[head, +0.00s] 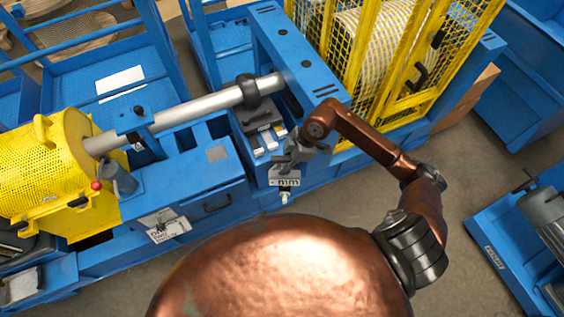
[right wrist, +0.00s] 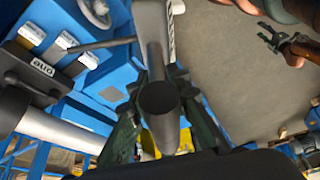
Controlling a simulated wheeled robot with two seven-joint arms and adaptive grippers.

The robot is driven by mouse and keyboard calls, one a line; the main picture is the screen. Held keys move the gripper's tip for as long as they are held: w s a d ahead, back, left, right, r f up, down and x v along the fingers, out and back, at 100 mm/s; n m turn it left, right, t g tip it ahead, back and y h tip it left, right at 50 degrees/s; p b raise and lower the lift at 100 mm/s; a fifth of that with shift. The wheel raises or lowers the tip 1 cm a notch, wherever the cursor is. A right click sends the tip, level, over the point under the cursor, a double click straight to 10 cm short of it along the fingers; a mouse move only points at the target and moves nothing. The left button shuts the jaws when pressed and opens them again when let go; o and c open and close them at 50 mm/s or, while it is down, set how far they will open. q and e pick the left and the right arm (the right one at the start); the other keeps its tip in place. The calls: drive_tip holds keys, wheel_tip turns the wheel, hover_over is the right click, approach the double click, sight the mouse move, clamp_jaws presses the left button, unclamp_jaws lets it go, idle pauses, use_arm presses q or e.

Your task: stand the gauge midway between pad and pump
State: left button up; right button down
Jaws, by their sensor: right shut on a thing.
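My right gripper (head: 300,155) is shut on a grey piece that I take to be the gauge; it hangs over the right end of the blue bench. A white plate marked "mm" (head: 285,179) shows just below the fingers. In the right wrist view the held piece is a dark grey cylinder (right wrist: 158,98) between the fingers. The pad, a small grey square (head: 217,154), lies flat on the bench top. The pump seems to be the grey-blue cylinder (head: 120,180) beside the yellow guard.
The blue bench top (head: 180,172) between pad and pump looks clear. A steel shaft (head: 205,105) runs behind it. A dark block with pale bars (head: 262,130) lies near my gripper. A yellow mesh cage (head: 375,60) stands behind my right arm.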

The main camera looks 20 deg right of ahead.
drive_tip(key=m, duration=0.1)
drive_tip(key=m+t, duration=0.1)
drive_tip(key=m, duration=0.1)
drive_tip(key=shift+s+d+f+h, duration=0.1)
drive_tip(key=shift+f+h, duration=0.2)
drive_tip(key=shift+m, duration=0.3)
